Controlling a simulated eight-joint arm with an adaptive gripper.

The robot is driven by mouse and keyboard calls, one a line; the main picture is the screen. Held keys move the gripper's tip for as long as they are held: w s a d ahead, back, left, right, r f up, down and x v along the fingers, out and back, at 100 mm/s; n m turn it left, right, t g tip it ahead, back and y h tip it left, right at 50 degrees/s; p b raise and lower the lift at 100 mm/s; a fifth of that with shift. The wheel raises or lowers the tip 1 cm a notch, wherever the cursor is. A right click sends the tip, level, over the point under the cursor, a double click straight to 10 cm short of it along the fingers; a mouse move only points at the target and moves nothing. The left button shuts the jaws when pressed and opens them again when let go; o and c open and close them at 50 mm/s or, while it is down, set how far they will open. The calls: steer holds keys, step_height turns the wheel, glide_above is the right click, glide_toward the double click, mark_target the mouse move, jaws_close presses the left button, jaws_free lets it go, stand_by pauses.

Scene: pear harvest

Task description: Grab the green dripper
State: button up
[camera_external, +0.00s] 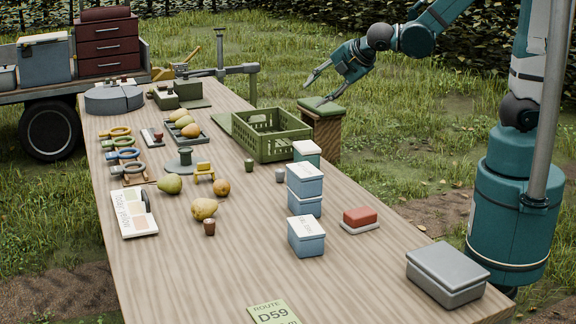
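A dark green piece (185,157) with a short upright cup on a wide round base stands on the wooden table, left of the crate; it looks most like the green dripper. A smaller green cup (249,165) stands to its right. My gripper (316,92) is open and empty, with its fingers spread and pointing down to the left. It is in the air beyond the table's right edge, near a green-topped stool, well apart from the dripper.
A green crate (283,148) lies right of the dripper. Pears (170,184), a yellow stand (204,172), ring-shaped tools (122,153) and a fruit tray (195,141) surround the dripper. White-lidded boxes (305,190) stand nearer. The table's front left is mostly clear.

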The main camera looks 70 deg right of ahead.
steer(key=w+a+f+n+t+b, duration=0.2)
steer(key=w+a+f+n+b, duration=0.25)
steer(key=w+f+n, duration=0.45)
steer(key=n+t+h+b, duration=0.1)
steer(key=n+t+b, duration=0.1)
steer(key=n, duration=0.4)
glide_toward(248, 161)
steer(key=shift+w+d+r, duration=0.2)
steer(key=shift+w+d, duration=0.3)
steer(key=shift+w, duration=0.1)
steer(key=shift+a+f+n, duration=0.2)
steer(key=shift+f+n, duration=0.25)
steer(key=shift+n, duration=0.05)
steer(key=shift+w, duration=0.15)
steer(key=shift+x, duration=1.2)
steer(key=shift+w+d, duration=0.1)
steer(key=shift+w+d+f, duration=0.15)
steer(key=shift+w+f, duration=0.05)
steer(key=shift+w, duration=0.2)
steer(key=shift+x, duration=2.05)
